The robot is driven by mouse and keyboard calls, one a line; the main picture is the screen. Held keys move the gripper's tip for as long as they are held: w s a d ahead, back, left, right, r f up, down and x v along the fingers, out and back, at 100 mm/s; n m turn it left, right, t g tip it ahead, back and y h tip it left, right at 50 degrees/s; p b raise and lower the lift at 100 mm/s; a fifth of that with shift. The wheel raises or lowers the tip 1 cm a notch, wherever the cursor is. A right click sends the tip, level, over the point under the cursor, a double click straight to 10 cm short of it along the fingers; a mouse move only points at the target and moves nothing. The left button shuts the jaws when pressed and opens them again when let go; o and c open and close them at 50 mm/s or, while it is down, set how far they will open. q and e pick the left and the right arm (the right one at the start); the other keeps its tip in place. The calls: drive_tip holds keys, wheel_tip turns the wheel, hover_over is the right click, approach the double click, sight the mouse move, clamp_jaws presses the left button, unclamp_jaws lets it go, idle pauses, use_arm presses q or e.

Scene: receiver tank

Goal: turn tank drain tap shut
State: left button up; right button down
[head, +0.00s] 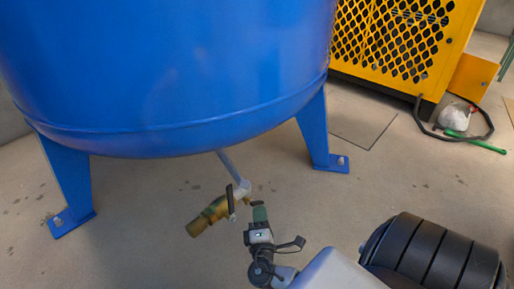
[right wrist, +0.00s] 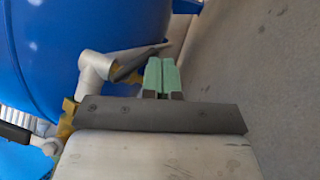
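The blue tank (head: 170,75) has a grey drain pipe (head: 229,166) under it that ends in an elbow. A brass drain tap (head: 212,214) is fixed there, with a dark lever (head: 231,201) lying across its body. My right gripper (head: 259,212) is just right of the tap, its green fingers pointing up towards the elbow. In the right wrist view, the green fingers (right wrist: 161,75) are side by side, with nothing visible between them. The elbow (right wrist: 96,68) is left of them, and brass (right wrist: 68,118) shows partly behind the gripper's body. Contact with the tap cannot be told. My left gripper is out of view.
Blue tank legs stand left (head: 68,180) and right (head: 316,130) of the tap, with feet bolted to the floor. A yellow mesh-sided machine (head: 395,45) stands at back right. A dark hose (head: 490,122) and green tool (head: 478,143) lie beside it. The floor around the tap is clear.

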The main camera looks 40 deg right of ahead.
drive_tip(key=shift+w+d+r+n+t+b, duration=0.1)
drive_tip(key=shift+d+r+n+t+b, duration=0.2)
drive_tip(key=shift+d+n, duration=0.15)
drive_tip(key=shift+d+r+n+t+b, duration=0.2)
drive_tip(key=shift+d+n+t, duration=0.15)
drive_tip(key=shift+d, duration=0.3)
idle(0.5)
